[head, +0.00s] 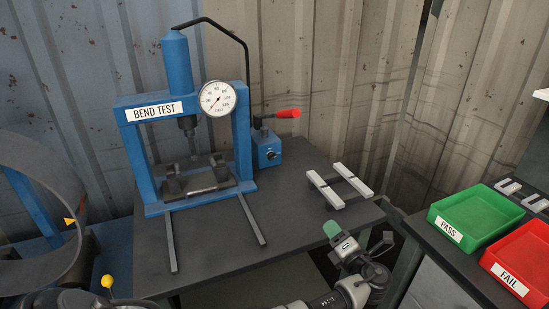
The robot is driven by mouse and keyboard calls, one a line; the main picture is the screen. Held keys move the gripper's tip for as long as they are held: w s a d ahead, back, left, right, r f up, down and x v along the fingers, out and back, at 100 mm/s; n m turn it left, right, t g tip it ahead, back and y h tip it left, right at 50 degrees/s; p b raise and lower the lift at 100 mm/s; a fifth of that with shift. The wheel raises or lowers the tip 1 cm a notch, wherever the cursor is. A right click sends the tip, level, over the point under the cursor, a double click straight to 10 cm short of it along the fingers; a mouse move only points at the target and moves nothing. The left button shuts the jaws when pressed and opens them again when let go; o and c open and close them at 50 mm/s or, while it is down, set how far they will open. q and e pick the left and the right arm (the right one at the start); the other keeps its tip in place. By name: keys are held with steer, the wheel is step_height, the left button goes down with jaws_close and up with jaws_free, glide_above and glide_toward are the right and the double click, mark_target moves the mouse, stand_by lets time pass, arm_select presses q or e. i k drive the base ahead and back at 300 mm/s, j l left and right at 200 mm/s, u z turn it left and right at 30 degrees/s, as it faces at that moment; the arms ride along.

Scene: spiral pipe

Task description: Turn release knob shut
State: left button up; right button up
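The blue bend-test press (240,130) stands on the dark bench, with a dial gauge (217,98) on its frame. To its right is a small blue pump block (264,143) with a small dark knob (271,155) on its front, which looks like the release knob. Its exact turn position is too small to tell. A red-handled lever (288,113) sticks out to the right above the block.
Two pale bars on a rack (340,186) lie on the bench's right part. A green PASS tray (476,215) and a red FAIL tray (520,262) stand on a right-hand table. A yellow ball knob (107,281) is at lower left. Bench space before the pump block is clear.

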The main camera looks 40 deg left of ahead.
mark_target(270, 156)
steer(key=i+j, duration=0.1)
steer(key=j, duration=0.2)
steer(key=i+j, duration=0.15)
steer(key=j, duration=0.15)
steer(key=i+j, duration=0.1)
steer(key=j, duration=0.2)
steer(key=i+j, duration=0.15)
steer(key=j, duration=0.2)
